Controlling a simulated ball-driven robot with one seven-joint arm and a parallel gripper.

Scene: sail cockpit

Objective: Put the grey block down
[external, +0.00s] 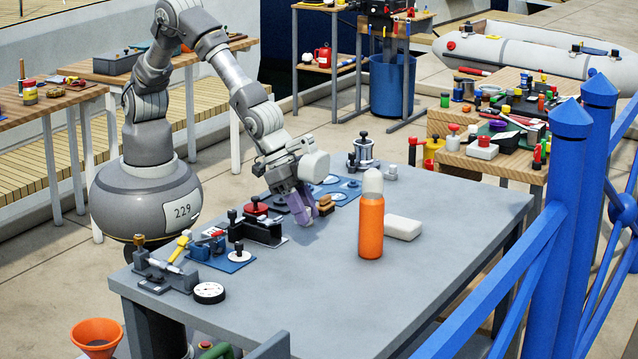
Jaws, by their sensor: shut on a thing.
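My gripper (303,212) is low over the middle of the grey table (310,290), pointing down. It is shut on the grey block, which is small in this view and mostly hidden by the purple-tinted fingers. I cannot tell whether the block touches the tabletop.
A black fixture (258,230), a red knob (255,206) and a round dial (209,292) are to the left. The front middle of the table is clear.

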